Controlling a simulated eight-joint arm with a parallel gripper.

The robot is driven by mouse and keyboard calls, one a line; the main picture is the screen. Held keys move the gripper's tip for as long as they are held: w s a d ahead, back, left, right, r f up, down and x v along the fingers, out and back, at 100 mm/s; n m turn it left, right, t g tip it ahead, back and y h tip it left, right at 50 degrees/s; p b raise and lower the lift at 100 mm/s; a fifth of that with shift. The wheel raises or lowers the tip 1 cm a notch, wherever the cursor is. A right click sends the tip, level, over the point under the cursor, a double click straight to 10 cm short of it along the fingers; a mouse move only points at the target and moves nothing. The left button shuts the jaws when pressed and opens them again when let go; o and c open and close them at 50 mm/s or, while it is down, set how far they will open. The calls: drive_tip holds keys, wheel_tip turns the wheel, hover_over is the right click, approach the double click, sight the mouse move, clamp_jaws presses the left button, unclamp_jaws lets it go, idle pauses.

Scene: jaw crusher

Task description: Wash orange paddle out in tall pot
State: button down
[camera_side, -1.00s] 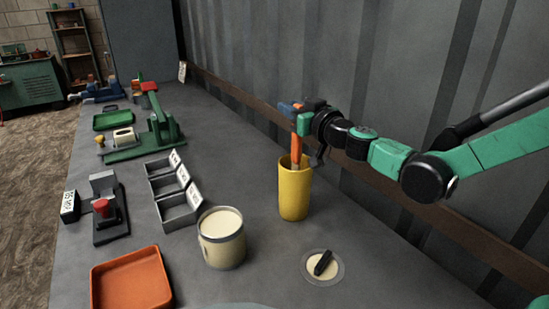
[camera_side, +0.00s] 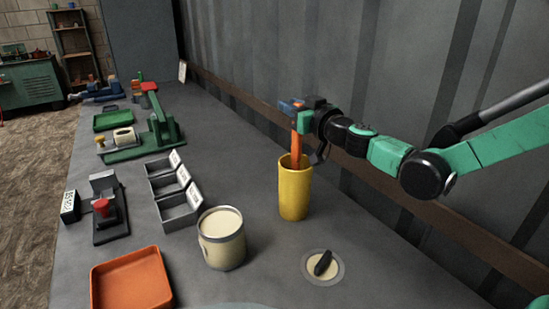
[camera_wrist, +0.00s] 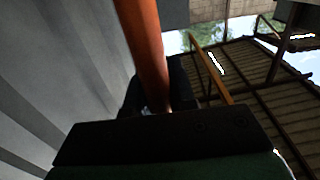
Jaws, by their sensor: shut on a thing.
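The tall yellow pot (camera_side: 294,192) stands upright on the bench, right of centre in the side view. The orange paddle (camera_side: 296,146) is upright, its lower part inside the pot and hidden by the wall. My gripper (camera_side: 299,117) is shut on the paddle's upper part, above the pot's rim. In the wrist view the orange shaft (camera_wrist: 149,50) runs down the middle to the dark gripper body. The fingertips are hard to make out there.
A cream-filled tin (camera_side: 222,245) stands left of the pot, and a round lid with a black handle (camera_side: 323,265) lies in front. An orange tray (camera_side: 131,280), grey bins (camera_side: 176,204) and a red-knobbed device (camera_side: 103,212) are further left. A corrugated wall (camera_side: 400,90) rises close behind.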

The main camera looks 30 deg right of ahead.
wheel_tip(320, 180, up, 10)
idle(0.9)
idle(0.4)
wheel_tip(320, 180, up, 5)
drive_tip(key=shift+r, duration=0.1)
idle(0.4)
idle(0.4)
